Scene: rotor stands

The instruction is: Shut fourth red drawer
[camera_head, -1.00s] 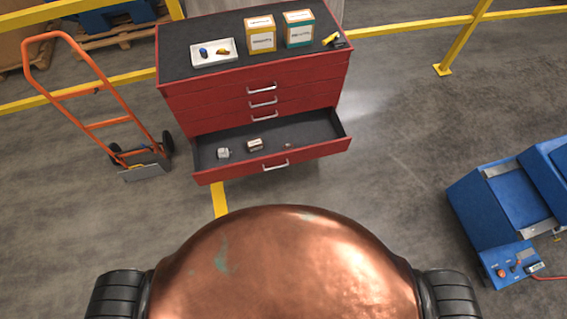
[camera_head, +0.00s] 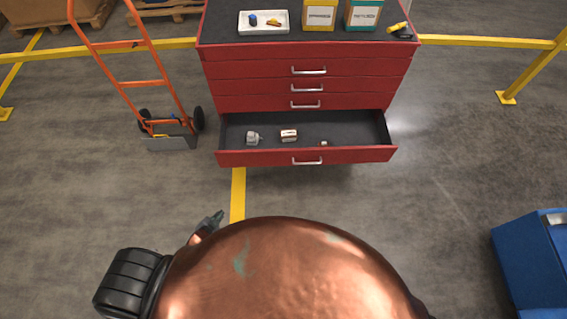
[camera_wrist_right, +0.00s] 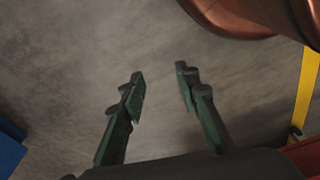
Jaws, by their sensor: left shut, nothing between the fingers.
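The red cabinet (camera_head: 237,82) stands ahead in the head view. Its fourth drawer (camera_head: 234,158), the lowest one, is pulled out, and the three drawers above it are closed. Inside the open drawer lie a grey part (camera_head: 253,138), a small white-and-brown box (camera_head: 289,135) and a tiny item (camera_head: 323,144). My left gripper (camera_head: 216,217) shows just past my copper body, in front of and below the drawer, apart from it; it is shut and empty. My right gripper (camera_wrist_right: 160,93) shows in the right wrist view, fingers apart with bare floor between them.
An orange hand truck (camera_head: 142,84) stands left of the cabinet. A white tray (camera_head: 263,32) and two boxes stand on the cabinet top. A blue machine (camera_head: 530,262) is at the lower right. Yellow rails run behind. The floor before the drawer is clear.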

